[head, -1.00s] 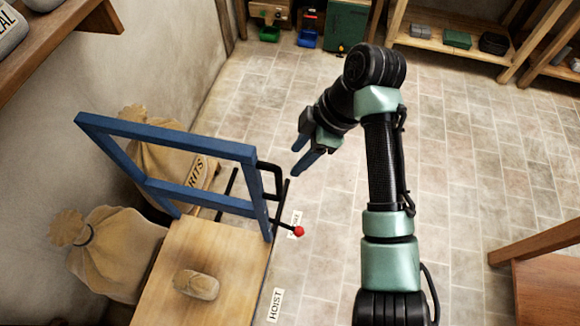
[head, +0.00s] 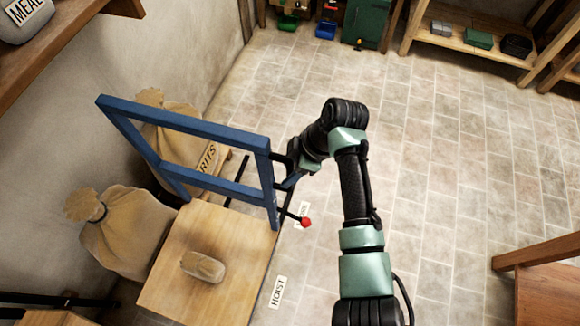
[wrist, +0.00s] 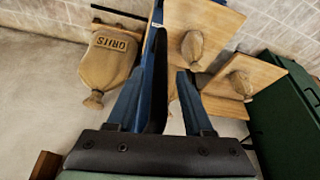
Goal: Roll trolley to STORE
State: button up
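The trolley has an upright blue frame (head: 185,122) and a wooden deck (head: 225,232) with a small sack (head: 203,266) on it, at left in the head view. A black handle sticks out from the frame's right side, partly hidden by my gripper (head: 288,182). A black rod with a red knob (head: 306,222) juts out below. In the wrist view my gripper (wrist: 164,72) is open, with a dark upright bar between or just behind its fingers; I cannot tell if they touch. A floor label (head: 302,212) beside the knob is partly hidden, its word unreadable.
Tied sacks (head: 130,232) stand between trolley and wall. A HOIST label (head: 277,292) lies on the floor right of the deck. Shelves (head: 470,50) and a green cabinet (head: 365,22) line the back. A wooden table (head: 545,290) is at lower right. The middle floor is clear.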

grip_shut()
dwell(1.3)
